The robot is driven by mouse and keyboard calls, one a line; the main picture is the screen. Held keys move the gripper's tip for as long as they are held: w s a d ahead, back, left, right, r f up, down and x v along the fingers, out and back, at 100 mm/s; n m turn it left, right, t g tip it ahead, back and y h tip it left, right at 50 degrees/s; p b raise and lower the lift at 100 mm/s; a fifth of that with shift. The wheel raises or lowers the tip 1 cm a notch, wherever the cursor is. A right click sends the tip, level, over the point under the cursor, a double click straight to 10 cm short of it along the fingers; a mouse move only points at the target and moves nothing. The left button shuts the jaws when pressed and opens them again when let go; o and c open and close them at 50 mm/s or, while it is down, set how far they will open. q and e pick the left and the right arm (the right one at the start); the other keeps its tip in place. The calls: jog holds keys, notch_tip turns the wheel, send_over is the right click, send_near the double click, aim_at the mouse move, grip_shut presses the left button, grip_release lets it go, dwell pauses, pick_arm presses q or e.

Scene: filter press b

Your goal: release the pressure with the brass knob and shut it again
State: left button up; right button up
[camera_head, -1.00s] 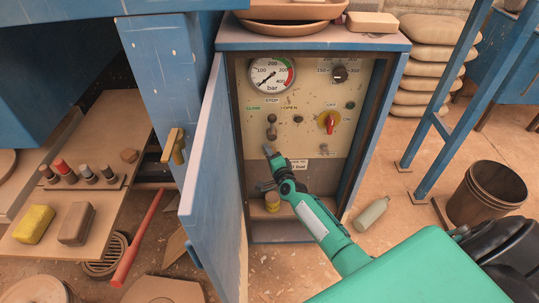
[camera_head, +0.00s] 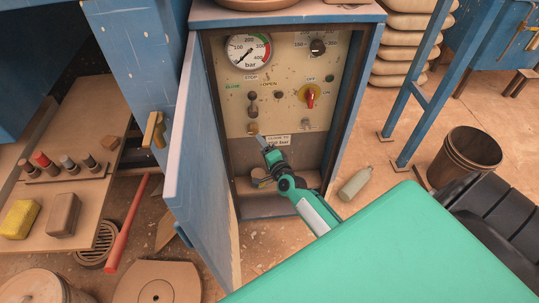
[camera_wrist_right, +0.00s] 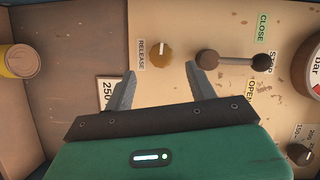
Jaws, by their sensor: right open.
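The brass knob (camera_head: 253,128) sits low on the left of the cabinet's cream panel, under a dark lever. In the right wrist view the brass knob (camera_wrist_right: 160,54) is round and scalloped, with a pale mark and the label RELEASE beside it. My right gripper (camera_head: 265,142) is in front of the panel, just below and right of the knob. In the wrist view my right gripper (camera_wrist_right: 161,70) is open and empty, its fingers apart on either side of the knob's line, not closed on it. The pressure gauge (camera_head: 248,51) has its needle toward the lower left. My left gripper is not in view.
The blue cabinet door (camera_head: 196,160) stands open on the left. The dark lever (camera_wrist_right: 232,60) and a red switch (camera_head: 310,97) are close on the panel. A bottle (camera_head: 361,184) lies outside at right.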

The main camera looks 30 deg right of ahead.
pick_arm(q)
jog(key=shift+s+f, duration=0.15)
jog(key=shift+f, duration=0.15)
pick_arm(e)
jog(key=shift+s+a+r, duration=0.1)
jog(key=shift+s, duration=1.2)
jog(key=shift+s+a+r, duration=0.1)
jog(key=shift+s, duration=1.15)
